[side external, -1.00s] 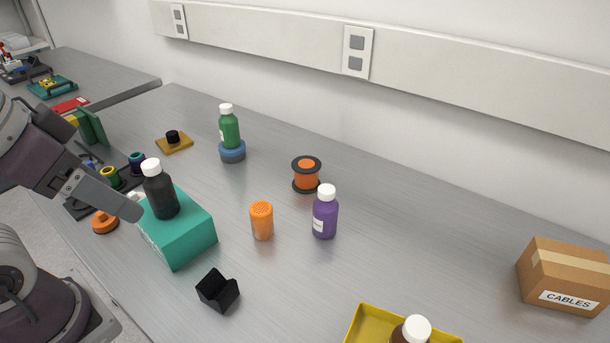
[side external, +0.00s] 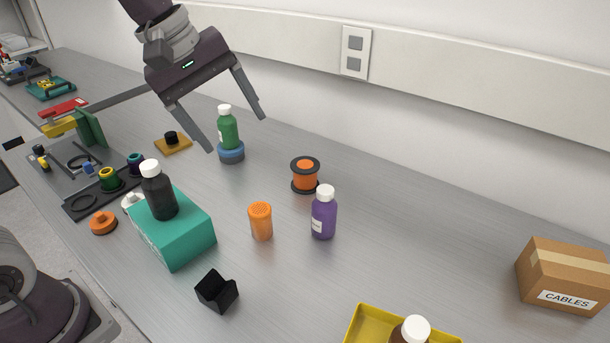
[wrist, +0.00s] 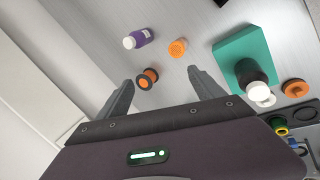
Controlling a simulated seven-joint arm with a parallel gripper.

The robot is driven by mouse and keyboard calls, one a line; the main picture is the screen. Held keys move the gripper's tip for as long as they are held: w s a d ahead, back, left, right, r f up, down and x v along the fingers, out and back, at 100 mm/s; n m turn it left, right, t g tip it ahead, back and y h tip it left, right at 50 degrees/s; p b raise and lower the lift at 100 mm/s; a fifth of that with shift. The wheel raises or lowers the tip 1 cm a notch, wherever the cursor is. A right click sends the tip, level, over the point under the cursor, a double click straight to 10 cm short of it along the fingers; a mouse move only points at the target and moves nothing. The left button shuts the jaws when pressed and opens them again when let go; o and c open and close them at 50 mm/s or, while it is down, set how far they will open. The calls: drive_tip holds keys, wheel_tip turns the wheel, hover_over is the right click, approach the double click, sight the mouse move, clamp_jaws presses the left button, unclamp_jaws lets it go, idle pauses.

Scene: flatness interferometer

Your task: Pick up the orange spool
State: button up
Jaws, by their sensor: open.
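The orange spool (side external: 305,174) has dark flanges at top and bottom. It stands upright on the grey bench, behind and left of the purple bottle (side external: 324,213). My gripper (side external: 238,134) is open and empty, raised in the air near the green bottle (side external: 228,130), to the left of the spool in the side view. In the wrist view the spool (wrist: 148,78) lies ahead of the gap between my open fingers (wrist: 160,82), nearer the left finger. Nothing is between the fingers.
An orange shaker (side external: 261,221) stands in front of the spool. A teal box (side external: 190,242) carries a black bottle (side external: 159,192). A black block (side external: 217,291), a yellow tray (side external: 366,322) and a cardboard box (side external: 563,277) are farther forward and right.

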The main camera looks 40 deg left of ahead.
drive_tip(key=w+f+n, duration=0.4)
drive_tip(key=w, duration=0.4)
drive_tip(key=n+g+h, duration=0.1)
drive_tip(key=n, duration=0.6)
approach(301, 164)
drive_tip(key=s+d, duration=0.2)
drive_tip(key=w+f+n, duration=0.1)
drive_tip(key=w+f, duration=0.1)
drive_tip(key=f, duration=0.1)
drive_tip(key=w+f+n, duration=0.1)
drive_tip(key=f, duration=0.1)
drive_tip(key=shift+w+a+n, duration=0.1)
drive_tip(key=shift+a+n, duration=0.15)
drive_tip(key=shift+n, duration=0.05)
drive_tip(key=x, duration=0.7)
drive_tip(key=shift+w+f, duration=0.1)
drive_tip(key=shift+f, duration=0.15)
drive_tip(key=c, duration=1.3)
drive_tip(key=shift+r, duration=0.15)
drive_tip(key=shift+c, duration=0.6)
